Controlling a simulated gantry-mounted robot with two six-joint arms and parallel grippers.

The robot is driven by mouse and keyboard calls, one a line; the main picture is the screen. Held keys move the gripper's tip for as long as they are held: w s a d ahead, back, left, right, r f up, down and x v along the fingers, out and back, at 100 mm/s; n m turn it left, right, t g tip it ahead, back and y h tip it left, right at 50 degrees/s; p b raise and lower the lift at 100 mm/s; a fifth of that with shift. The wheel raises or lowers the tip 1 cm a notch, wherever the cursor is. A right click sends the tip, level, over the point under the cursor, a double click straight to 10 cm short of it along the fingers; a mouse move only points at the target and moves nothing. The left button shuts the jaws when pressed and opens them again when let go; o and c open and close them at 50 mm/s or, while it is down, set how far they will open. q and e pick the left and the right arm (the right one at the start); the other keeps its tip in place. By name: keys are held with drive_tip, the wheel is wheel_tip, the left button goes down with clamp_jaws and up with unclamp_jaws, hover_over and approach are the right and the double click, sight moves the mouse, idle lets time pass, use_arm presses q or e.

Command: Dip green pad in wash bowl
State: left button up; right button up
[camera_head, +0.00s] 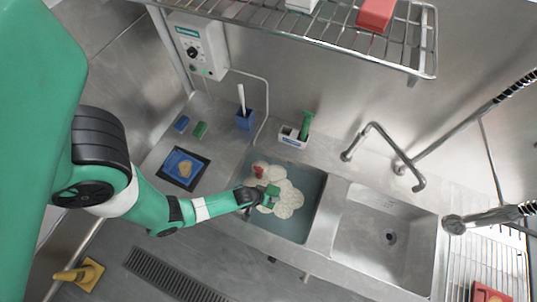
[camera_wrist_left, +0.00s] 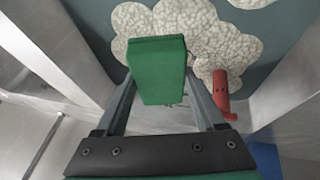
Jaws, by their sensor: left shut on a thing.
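My left gripper (camera_head: 261,192) is over the left sink basin, the wash bowl (camera_head: 313,203), which holds blue-grey water with white foam. It is shut on a green pad (camera_head: 272,191). In the left wrist view, the green pad (camera_wrist_left: 160,72) sits between the two fingers, with foam (camera_wrist_left: 200,32) behind it. I cannot tell whether the pad touches the foam or water. A red object (camera_head: 258,171) is at the bowl's upper left; it also shows beside the right finger in the left wrist view (camera_wrist_left: 221,88). My right gripper is not in view.
An empty steel basin (camera_head: 372,240) with a tap (camera_head: 398,165) is to the right. A blue holder (camera_head: 244,120) and white caddy (camera_head: 291,137) stand behind. A wire shelf (camera_head: 330,40) hangs above.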

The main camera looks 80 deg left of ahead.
use_arm(q)
wheel_tip(320, 180, down, 10)
drive_tip(key=b, duration=0.8)
drive_tip(key=shift+b, duration=0.35)
wheel_tip(320, 180, up, 17)
drive_tip(key=p, duration=1.7)
hover_over(268, 192)
drive_tip(key=d, duration=0.2)
drive_tip(key=shift+f+b, duration=0.2)
drive_tip(key=shift+b, duration=0.2)
drive_tip(key=shift+s, duration=0.1)
